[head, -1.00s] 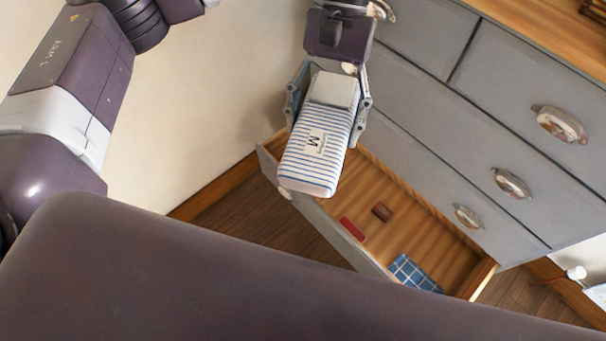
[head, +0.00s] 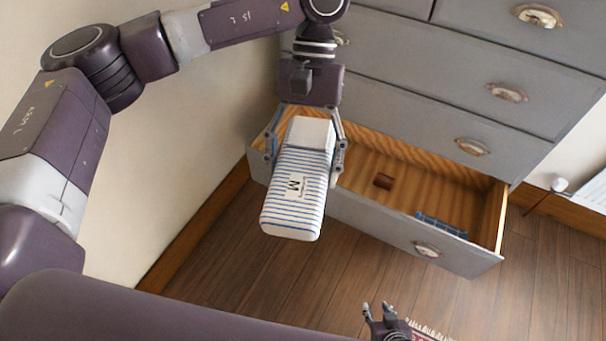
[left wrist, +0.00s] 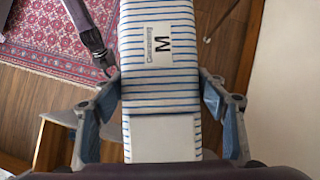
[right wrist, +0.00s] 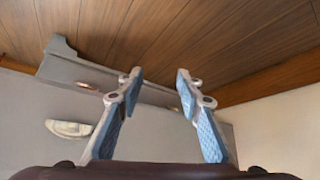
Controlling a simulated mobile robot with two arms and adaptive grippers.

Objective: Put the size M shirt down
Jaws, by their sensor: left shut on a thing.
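The size M shirt (head: 292,207) is a folded white bundle with blue stripes and an M label. My left gripper (head: 304,158) is shut on it, with a finger on each side, and holds it in the air at the left end of the open drawer (head: 385,232). In the left wrist view the shirt (left wrist: 160,85) sits between the fingers with its label showing. My right gripper (head: 384,318) is low at the bottom edge of the head view, away from the shirt. In the right wrist view its fingers (right wrist: 160,78) are apart with nothing between them.
A wall (head: 180,150) stands at left. Bare wooden floor (head: 300,275) lies in front; a red patterned rug (left wrist: 60,45) lies beyond.

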